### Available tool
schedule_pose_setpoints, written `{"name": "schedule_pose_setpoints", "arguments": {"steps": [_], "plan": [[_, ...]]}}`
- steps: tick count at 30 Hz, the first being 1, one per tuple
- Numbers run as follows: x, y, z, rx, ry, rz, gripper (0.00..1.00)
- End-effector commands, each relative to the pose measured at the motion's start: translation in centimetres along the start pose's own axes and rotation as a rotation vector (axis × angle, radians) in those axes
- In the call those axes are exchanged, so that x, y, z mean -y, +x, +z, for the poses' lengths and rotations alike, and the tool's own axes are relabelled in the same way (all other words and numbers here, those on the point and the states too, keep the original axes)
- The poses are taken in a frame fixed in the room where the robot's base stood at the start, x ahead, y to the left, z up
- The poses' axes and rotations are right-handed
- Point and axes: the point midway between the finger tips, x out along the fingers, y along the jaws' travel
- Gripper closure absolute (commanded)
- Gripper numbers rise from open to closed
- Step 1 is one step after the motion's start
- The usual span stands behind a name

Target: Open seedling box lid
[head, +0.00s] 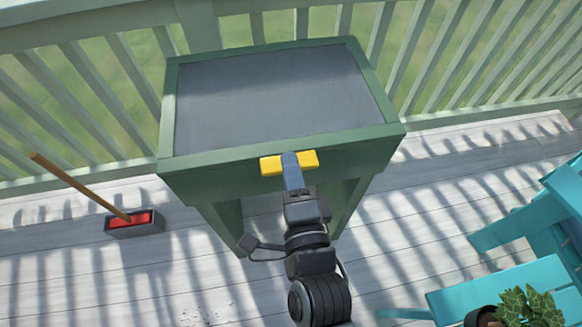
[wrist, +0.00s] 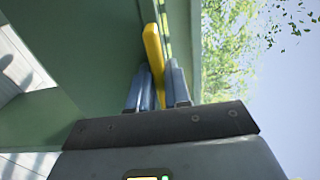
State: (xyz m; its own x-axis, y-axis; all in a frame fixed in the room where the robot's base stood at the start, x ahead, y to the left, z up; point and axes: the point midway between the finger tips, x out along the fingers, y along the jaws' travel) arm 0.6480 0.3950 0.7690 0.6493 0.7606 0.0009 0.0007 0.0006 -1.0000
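The seedling box (head: 220,185) is a green raised box on legs. Its lid is a flat grey panel in a green frame (head: 270,95), lying level and closed on top. A yellow handle (head: 308,158) sits at the middle of the lid's front edge. My gripper (head: 291,160) reaches it from the front, its blue fingers covering the middle of the handle. In the wrist view, the fingers (wrist: 160,90) stand close on both sides of the yellow handle (wrist: 152,45), which fills the narrow gap between them. The box's inside is hidden.
A pale green railing (head: 60,70) runs behind the box. A grey tray with a red inside (head: 118,228) and a wooden stick (head: 75,185) are on the deck at left. Turquoise furniture (head: 500,290) with a potted plant (head: 530,308) stands at lower right.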

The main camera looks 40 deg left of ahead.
Motion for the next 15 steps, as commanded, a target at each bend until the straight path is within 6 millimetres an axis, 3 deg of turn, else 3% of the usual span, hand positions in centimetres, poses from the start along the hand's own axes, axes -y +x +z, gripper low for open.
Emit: {"name": "schedule_pose_setpoints", "arguments": {"steps": [5,15], "plan": [[-0.04,-0.01,0.0,0.0,0.0,0.001,1.0],[-0.07,-0.03,0.0,0.0,0.0,0.002,1.0]]}}
